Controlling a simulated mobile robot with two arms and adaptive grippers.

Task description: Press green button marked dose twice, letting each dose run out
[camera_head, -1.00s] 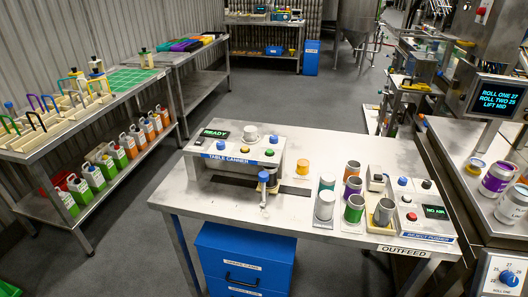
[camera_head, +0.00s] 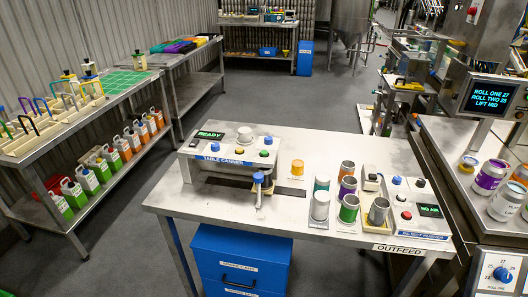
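The table canner (camera_head: 228,155) stands on the back left part of the steel table. Its display (camera_head: 210,134) reads READY. A small green button (camera_head: 264,153) is on the canner's sloped front panel, at the right end. Its label is too small to read, so I cannot confirm a dose mark. Neither of my grippers is in view, and nothing touches the green button.
Several cans stand to the right, among them a green-banded can (camera_head: 349,208). The reject pusher box (camera_head: 420,226) is beyond them, its display reading NO AIR. Blue drawers (camera_head: 240,262) stand under the table. A shelf of bottles (camera_head: 110,160) is at left; the floor between is clear.

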